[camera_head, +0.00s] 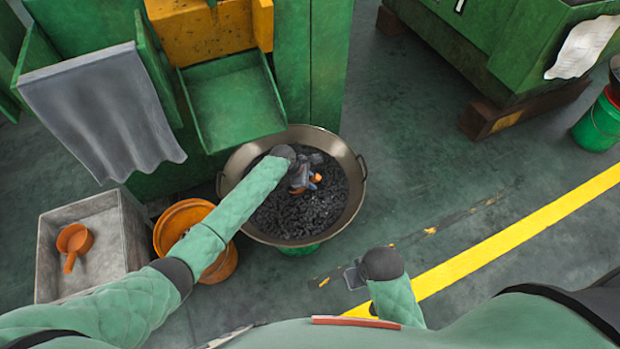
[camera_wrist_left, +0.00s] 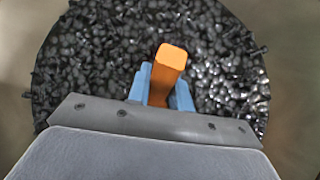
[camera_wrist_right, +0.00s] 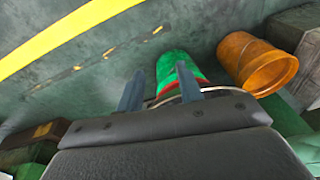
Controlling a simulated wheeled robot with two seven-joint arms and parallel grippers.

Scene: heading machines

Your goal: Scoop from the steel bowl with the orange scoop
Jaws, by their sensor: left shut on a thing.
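The wide steel bowl (camera_head: 349,163) holds many small dark metal pieces (camera_head: 290,215). My left gripper (camera_head: 303,184) is over the bowl, low near the pieces. It is shut on an orange scoop (camera_wrist_left: 168,68), whose handle stands up between the blue fingers in the left wrist view. The scoop's working end is hidden there; only small orange parts show in the head view (camera_head: 315,178). My right gripper (camera_head: 353,277) is in front of the bowl, clear of it. In the right wrist view its two fingers (camera_wrist_right: 160,92) are apart with nothing held between them.
A second orange scoop (camera_head: 75,240) lies in a grey bin (camera_head: 126,235) at left. An orange bucket (camera_head: 224,266) stands between bin and bowl, below my left arm. A green machine with a chute (camera_head: 235,105) rises behind the bowl. Floor to the right is open.

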